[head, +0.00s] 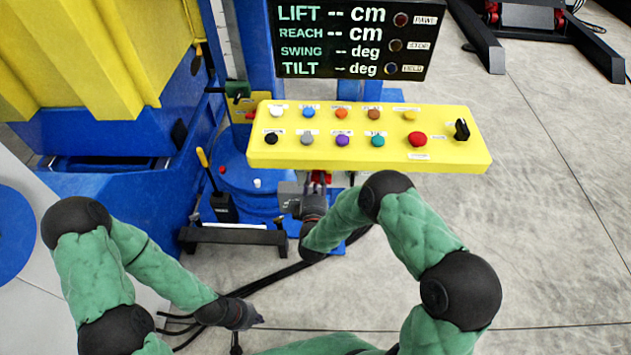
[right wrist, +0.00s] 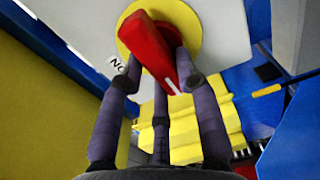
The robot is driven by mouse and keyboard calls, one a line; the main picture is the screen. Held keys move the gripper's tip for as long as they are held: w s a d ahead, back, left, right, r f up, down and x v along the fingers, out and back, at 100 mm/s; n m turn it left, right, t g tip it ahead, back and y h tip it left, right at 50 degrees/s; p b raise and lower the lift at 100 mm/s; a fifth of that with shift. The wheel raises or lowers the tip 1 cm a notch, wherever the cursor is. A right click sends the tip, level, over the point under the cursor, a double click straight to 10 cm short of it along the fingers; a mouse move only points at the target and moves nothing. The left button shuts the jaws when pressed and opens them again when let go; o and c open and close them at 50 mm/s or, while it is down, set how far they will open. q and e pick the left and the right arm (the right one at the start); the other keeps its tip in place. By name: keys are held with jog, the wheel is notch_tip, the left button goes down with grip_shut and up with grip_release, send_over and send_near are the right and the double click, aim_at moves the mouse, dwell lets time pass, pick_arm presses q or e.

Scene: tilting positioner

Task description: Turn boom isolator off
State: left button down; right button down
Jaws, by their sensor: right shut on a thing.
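The boom isolator's red rotary handle (right wrist: 155,50) sits on a yellow disc (right wrist: 185,15) on a pale plate in the right wrist view. A white mark shows on the handle's near end, which points toward the bottom right of that view. An "ON" label (right wrist: 118,65) lies left of the disc. My right gripper (right wrist: 160,65) is shut on the handle, fingers on both sides. In the head view, the right gripper (head: 318,185) is just below the yellow control panel, which hides most of the isolator. My left gripper (head: 248,320) is low and away from the isolator; its finger opening is unclear.
The yellow control panel (head: 450,150) with coloured buttons and a black knob overhangs the right gripper. A black display (head: 360,40) stands behind it. A yellow-handled lever (head: 203,158) is left of the gripper. Dark cables (head: 265,282) cross the floor. Open floor lies right.

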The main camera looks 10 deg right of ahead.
dwell(0.4)
jog(key=c, duration=0.9)
grip_release()
jog(key=v, duration=1.2)
